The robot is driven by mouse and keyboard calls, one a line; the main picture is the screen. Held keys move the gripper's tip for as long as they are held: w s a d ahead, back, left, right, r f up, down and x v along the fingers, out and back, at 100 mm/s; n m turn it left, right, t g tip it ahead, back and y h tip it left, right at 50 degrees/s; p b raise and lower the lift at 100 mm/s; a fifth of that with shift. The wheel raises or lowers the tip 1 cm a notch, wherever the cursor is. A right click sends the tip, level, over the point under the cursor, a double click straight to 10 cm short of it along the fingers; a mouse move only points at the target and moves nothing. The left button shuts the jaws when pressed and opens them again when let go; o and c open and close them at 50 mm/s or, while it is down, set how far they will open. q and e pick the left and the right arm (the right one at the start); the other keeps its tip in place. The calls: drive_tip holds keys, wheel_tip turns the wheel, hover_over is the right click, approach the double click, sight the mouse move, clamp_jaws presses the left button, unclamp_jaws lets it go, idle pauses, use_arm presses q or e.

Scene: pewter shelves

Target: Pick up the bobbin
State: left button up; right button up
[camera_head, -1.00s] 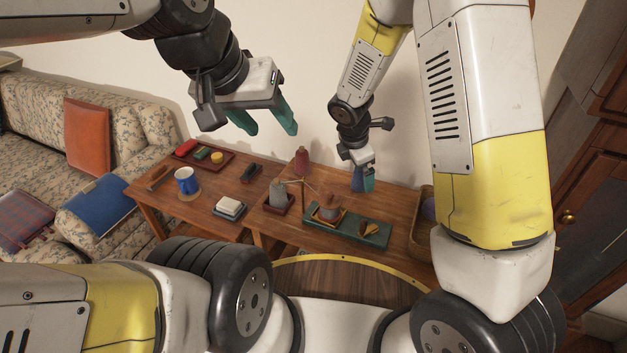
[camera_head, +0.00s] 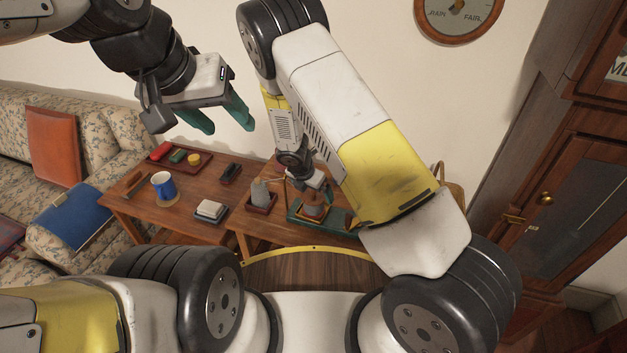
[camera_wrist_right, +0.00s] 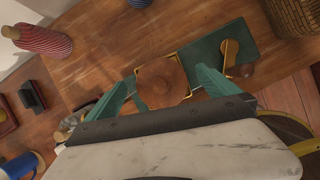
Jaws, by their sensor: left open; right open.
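A round, brown wooden-topped piece, seemingly the bobbin (camera_wrist_right: 163,84), stands in a gold-edged square on a green tray (camera_wrist_right: 232,40). In the head view its grey body (camera_head: 312,209) shows below my right gripper (camera_head: 311,190), which partly covers it. In the right wrist view the teal fingers of my right gripper (camera_wrist_right: 168,77) are open, one on each side of the brown top. I cannot tell whether they touch it. My left gripper (camera_head: 230,128) is open and empty, in the air above the back of the table.
A red ribbed cone (camera_wrist_right: 43,40) and a wicker basket (camera_wrist_right: 294,14) flank the green tray. A grey spool (camera_head: 260,191) stands on a dark red tray. A blue mug (camera_head: 163,185) and white stacked tiles (camera_head: 211,209) are further left on the wooden table.

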drive_tip(key=shift+f, duration=0.15)
drive_tip(key=c, duration=1.9)
drive_tip(key=shift+c, duration=0.2)
